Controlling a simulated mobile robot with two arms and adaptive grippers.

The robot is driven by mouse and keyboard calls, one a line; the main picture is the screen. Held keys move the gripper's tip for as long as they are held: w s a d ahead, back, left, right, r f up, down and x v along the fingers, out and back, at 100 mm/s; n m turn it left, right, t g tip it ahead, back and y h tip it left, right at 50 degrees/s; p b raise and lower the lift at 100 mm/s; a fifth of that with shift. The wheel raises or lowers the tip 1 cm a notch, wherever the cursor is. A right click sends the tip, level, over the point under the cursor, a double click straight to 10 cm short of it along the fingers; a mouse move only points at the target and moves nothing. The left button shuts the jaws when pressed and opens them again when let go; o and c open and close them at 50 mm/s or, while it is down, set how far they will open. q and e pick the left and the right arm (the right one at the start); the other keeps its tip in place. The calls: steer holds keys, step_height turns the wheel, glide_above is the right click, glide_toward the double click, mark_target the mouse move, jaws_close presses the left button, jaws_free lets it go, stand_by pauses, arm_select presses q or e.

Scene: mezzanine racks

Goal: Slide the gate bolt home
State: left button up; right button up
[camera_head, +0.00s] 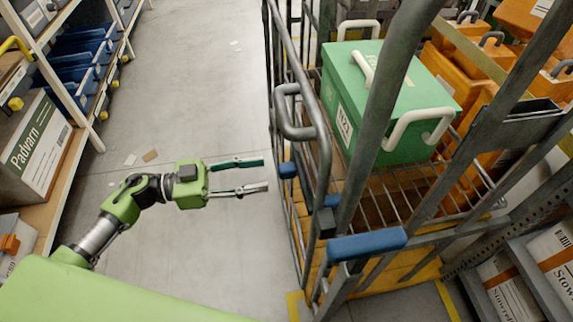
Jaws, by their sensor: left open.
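The grey tubular gate (316,110) stands at the near left side of a wire cage and carries a grey loop handle (284,112). A small blue block (287,170) sits on its left side. A second small blue piece (332,201) sits at the gate's near edge, and a larger blue grip (367,244) is on the cage's front rail. I cannot tell which of these belongs to the bolt, or the bolt's position. My left gripper (263,174) is open and empty, pointing right, its fingertips just left of the small blue block with a little gap showing. My right gripper is not in view.
A green case (395,92) with white handles and several orange cases (450,72) sit in the cage. Shelving with blue bins (85,50) and a Padvarn box (38,145) lines the left. Boxes (505,290) stand at lower right. The grey floor (205,70) between is mostly clear.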

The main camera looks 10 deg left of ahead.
mark_target(286, 170)
arm_select(q)
steer(key=x, duration=0.6)
steer(key=shift+w+d+p, duration=0.1)
steer(key=shift+w+p, duration=0.05)
steer(key=shift+p, duration=0.25)
steer(key=shift+w+d, duration=0.25)
steer(key=shift+d, duration=0.3)
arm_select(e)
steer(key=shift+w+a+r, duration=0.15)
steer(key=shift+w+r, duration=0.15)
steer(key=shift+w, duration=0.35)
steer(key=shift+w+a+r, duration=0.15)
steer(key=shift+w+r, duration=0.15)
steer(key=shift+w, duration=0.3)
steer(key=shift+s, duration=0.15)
